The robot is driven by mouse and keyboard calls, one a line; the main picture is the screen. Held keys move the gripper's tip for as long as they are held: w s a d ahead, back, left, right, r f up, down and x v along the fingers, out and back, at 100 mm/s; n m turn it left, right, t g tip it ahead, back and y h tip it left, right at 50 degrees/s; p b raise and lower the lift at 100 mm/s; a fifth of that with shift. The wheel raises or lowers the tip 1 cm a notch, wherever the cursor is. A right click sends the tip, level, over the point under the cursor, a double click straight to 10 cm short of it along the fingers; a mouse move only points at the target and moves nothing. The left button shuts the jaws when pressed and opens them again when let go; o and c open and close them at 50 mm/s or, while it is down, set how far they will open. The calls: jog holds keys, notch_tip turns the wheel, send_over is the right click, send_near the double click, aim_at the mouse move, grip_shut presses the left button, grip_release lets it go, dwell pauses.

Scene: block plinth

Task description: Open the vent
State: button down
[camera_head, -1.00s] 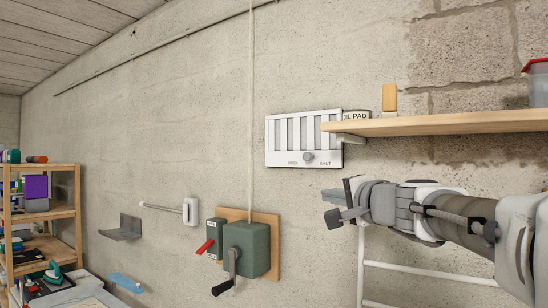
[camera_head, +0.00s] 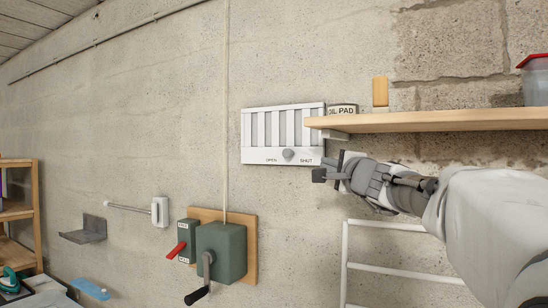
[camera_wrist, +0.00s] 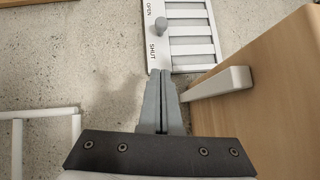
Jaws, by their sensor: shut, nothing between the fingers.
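The vent (camera_head: 247,152) is a white slatted panel on the concrete wall, left of and partly behind the shelf end. Its round grey knob (camera_head: 288,154) sits between the printed words OPEN on the left and SHUT on the right. My gripper (camera_head: 326,169) is at the panel's lower right corner, to the right of the knob. In the wrist view the shut, empty fingers (camera_wrist: 161,74) point at the vent's SHUT end (camera_wrist: 158,62), with the knob (camera_wrist: 161,26) beyond them, apart. I cannot tell whether the fingertips touch the panel.
A wooden shelf (camera_head: 430,122) juts out just above my gripper; its bracket (camera_wrist: 222,83) is close beside the fingers. A white rack (camera_head: 390,268) stands below my arm. A green crank box (camera_head: 222,250) is lower left.

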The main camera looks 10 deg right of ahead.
jog(key=p, duration=0.4)
send_near(287, 155)
jog(key=w+d, duration=0.4)
jog(key=d, duration=0.1)
jog(key=w+a, duration=0.1)
jog(key=w+a+r+p, duration=0.1)
jog(key=a, duration=0.1)
jog(key=shift+w+a, duration=0.3)
jog(key=shift+w, duration=0.1)
jog(key=shift+w+a+f+b, duration=0.1)
jog(key=shift+w+a+b, duration=0.25)
jog(key=shift+a, duration=0.3)
jog(key=shift+w+a+f+b, duration=0.1)
jog(key=shift+w+a+b, duration=0.15)
jog(key=shift+w+a, duration=0.3)
jog(key=shift+s+a+r, duration=0.1)
jog(key=shift+s+r, duration=0.05)
jog(key=shift+r, duration=0.05)
